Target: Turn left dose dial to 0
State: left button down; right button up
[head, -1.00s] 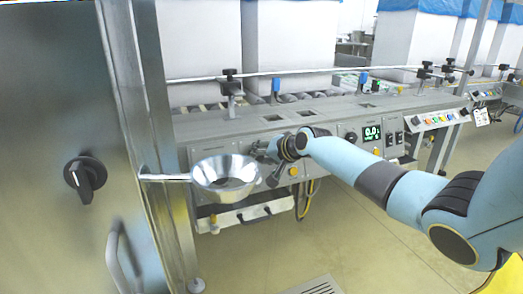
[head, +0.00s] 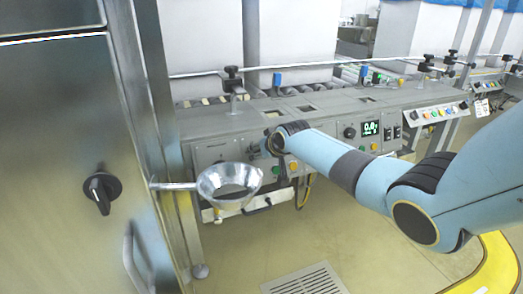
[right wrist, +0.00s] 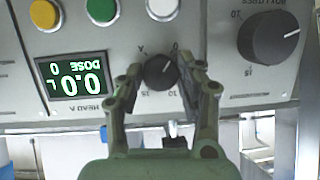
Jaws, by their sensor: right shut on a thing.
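The left dose dial (right wrist: 160,70) is a small black knob on a grey panel in the right wrist view, which shows the panel upside down. Its light pointer appears to face the 0 mark. My right gripper (right wrist: 166,73) has one finger on each side of the knob and is shut on it. The green display (right wrist: 75,82) beside it reads 0.0 L, DOSE 0, HEAD A. In the head view my right gripper (head: 271,143) is at the panel and hides this dial. My left gripper is out of view.
A larger black knob (right wrist: 270,38) sits beside the dial. Another black dial (head: 350,132) and green display (head: 371,128) are further right. A metal funnel (head: 229,184) stands out left of my gripper. A steel cabinet (head: 60,170) with a black switch (head: 101,187) fills the left.

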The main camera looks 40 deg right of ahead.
jog(key=shift+s+a+f, duration=0.1)
jog(key=shift+f, duration=0.1)
dwell(0.3)
jog(key=o, duration=1.1)
jog(key=shift+r, duration=0.2)
jog(key=v, duration=1.1)
jog(key=shift+s+a+r, duration=0.1)
jog(key=shift+s+r, duration=0.05)
jog(key=shift+s, duration=0.2)
